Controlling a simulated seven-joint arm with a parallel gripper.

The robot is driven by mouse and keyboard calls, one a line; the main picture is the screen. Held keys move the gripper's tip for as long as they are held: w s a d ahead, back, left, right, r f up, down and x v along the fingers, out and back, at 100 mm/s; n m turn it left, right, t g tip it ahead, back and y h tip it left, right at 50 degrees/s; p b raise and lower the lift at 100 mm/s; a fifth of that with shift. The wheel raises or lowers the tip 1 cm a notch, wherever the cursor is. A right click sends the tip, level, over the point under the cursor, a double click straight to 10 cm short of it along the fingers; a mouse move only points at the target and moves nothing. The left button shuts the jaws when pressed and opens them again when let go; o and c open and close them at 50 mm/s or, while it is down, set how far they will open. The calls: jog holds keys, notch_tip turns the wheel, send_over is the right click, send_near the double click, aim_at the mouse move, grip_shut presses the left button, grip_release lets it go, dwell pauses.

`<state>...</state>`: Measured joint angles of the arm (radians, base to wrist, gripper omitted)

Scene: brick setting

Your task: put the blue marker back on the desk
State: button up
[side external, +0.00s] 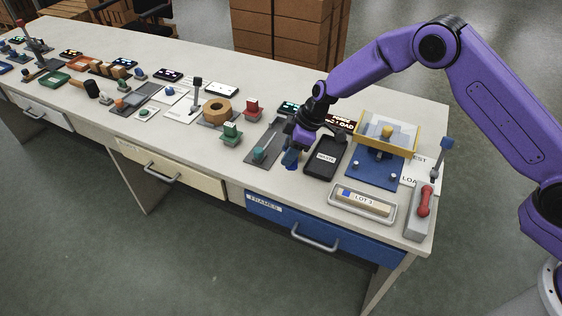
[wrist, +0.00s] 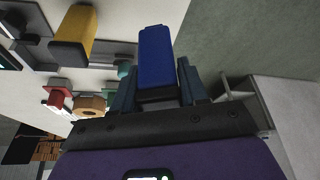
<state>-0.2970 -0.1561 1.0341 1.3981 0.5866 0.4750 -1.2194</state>
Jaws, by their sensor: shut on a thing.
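My gripper (side external: 298,142) is over the front part of the white desk (side external: 185,143), left of a black tray. It is shut on a blue block-shaped piece, which I take for the blue marker (wrist: 156,55); it stands up between the two dark fingers (wrist: 157,88) in the wrist view. In the side view the marker (side external: 291,159) shows as a small blue patch under the gripper. I cannot tell whether its lower end touches the desk.
The black tray (side external: 324,157) is close on the right, with a blue fixture with a yellow frame (side external: 375,165) beyond it. A grey plate with a teal knob (side external: 259,153) is on the left. A LOT 3 tray (side external: 337,200) and red-handled device (side external: 424,200) stand front right.

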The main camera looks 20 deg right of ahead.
jog(key=w+f, duration=0.1)
jog(key=a+f, duration=0.1)
jog(key=w+f, duration=0.1)
jog(key=shift+w+a+f, duration=0.25)
jog(key=shift+w+f, duration=0.1)
jog(key=shift+f, duration=1.4)
jog(key=shift+f, duration=0.2)
jog(key=o, duration=0.8)
jog(key=shift+o, duration=0.2)
jog(key=shift+r, duration=0.1)
jog(key=v, duration=1.2)
jog(key=shift+s, duration=0.1)
